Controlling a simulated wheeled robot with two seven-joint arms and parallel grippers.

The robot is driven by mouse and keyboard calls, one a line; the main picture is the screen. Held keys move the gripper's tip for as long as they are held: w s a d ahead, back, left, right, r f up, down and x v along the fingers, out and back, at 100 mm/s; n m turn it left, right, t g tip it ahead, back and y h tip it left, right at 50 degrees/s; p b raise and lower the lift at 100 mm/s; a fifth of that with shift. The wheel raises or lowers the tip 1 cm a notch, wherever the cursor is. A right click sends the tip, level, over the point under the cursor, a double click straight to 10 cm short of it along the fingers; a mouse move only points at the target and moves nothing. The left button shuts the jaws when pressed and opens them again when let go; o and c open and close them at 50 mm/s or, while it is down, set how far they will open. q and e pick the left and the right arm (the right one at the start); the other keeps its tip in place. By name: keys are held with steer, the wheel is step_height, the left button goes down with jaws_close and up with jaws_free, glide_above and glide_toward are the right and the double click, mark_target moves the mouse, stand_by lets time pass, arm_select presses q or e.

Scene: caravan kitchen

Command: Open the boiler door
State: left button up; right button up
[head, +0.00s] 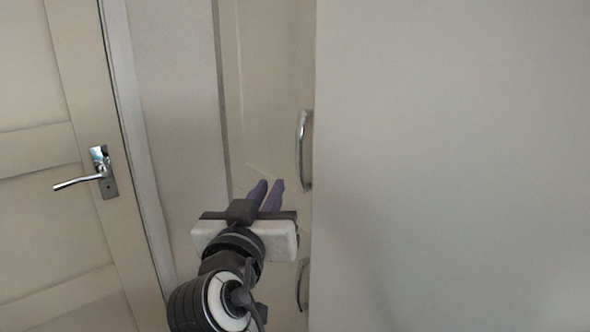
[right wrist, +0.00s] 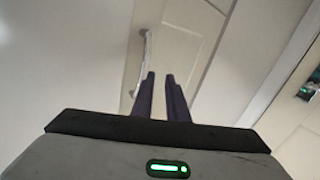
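A narrow cream cabinet door (head: 265,90), which appears to be the boiler door, stands closed in the middle of the head view. A curved chrome handle (head: 302,150) is upright near its right edge. My right gripper (head: 270,183) is in front of this door, with its purple fingers below and left of the handle, apart from it. In the right wrist view the fingers (right wrist: 160,76) are open with a narrow empty gap, and a handle (right wrist: 146,60) lies just left of them on the door panel (right wrist: 187,40). My left gripper is out of view.
A large plain grey panel (head: 450,160) fills the right side, close to the upper handle. A second chrome handle (head: 301,283) shows lower down, partly cut off by this panel. A room door with a lever handle (head: 100,174) is at the left.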

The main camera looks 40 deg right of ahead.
mark_target(298, 158)
steer(key=w+d, duration=0.1)
steer(key=d, duration=0.1)
steer(key=w+d+r+m+g+p, duration=0.1)
steer(key=d, duration=0.2)
steer(key=w+d+r+m+h, duration=0.1)
steer(key=w+d, duration=0.1)
steer(key=d, duration=0.1)
steer(key=shift+w+d+r, duration=0.1)
steer(key=shift+d+r, duration=0.05)
steer(key=shift+d, duration=0.1)
steer(key=shift+w+d, duration=0.3)
steer(key=shift+c, duration=0.3)
jaws_close()
steer(key=shift+a, duration=0.1)
stand_by(0.8)
